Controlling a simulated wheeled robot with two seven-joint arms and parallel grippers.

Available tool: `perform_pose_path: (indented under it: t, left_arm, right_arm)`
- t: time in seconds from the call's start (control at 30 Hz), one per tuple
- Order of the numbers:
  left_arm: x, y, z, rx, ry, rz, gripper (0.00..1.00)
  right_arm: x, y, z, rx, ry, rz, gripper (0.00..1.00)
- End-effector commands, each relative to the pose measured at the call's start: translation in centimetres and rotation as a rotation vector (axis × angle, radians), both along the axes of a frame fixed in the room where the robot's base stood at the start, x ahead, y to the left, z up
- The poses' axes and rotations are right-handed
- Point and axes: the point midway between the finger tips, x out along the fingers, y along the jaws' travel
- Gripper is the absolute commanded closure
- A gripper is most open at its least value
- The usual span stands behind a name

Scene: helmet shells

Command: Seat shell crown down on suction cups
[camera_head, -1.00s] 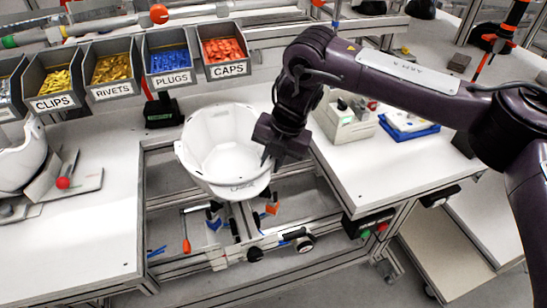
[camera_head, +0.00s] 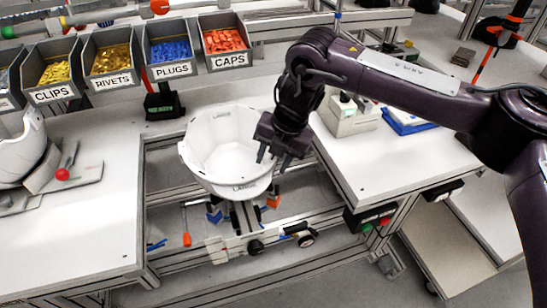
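The white helmet shell (camera_head: 222,150) is open side up, crown down, in the gap between the benches. It sits above a fixture (camera_head: 236,222) with dark posts and blue and orange parts. The suction cups and the contact under the crown are hidden by the shell. My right gripper (camera_head: 273,158) is at the shell's right rim, with its fingers apart and nothing seen between them. I cannot tell whether a finger touches the rim. My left gripper is not in view.
Bins of clips, rivets, plugs (camera_head: 171,57) and caps (camera_head: 226,42) line the back. Another white shell (camera_head: 22,155) sits at the left edge near a red-knobbed lever (camera_head: 64,173). A grey-white box (camera_head: 347,113) and blue tray (camera_head: 405,122) stand on the right bench.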

Motion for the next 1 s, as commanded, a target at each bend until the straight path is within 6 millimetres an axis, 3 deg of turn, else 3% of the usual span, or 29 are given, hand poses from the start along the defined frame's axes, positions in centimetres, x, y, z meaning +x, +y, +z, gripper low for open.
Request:
perform_pose_path:
  t: [0.27, 0.6, 0.7, 1.0]
  left_arm:
    - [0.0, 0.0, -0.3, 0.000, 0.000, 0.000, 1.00]
    - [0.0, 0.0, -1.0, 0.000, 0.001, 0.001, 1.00]
    - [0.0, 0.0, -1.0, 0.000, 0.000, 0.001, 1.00]
    - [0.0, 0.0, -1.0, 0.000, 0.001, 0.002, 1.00]
  right_arm:
    - [0.0, -0.3, 0.8, -0.001, -0.001, 0.000, 0.57]
    - [-0.4, -1.7, 6.3, -0.001, -0.004, 0.000, 0.57]
    - [-0.4, -1.9, 7.1, -0.002, -0.002, 0.000, 0.57]
    - [-0.5, -2.0, 7.5, -0.001, 0.001, 0.000, 0.57]
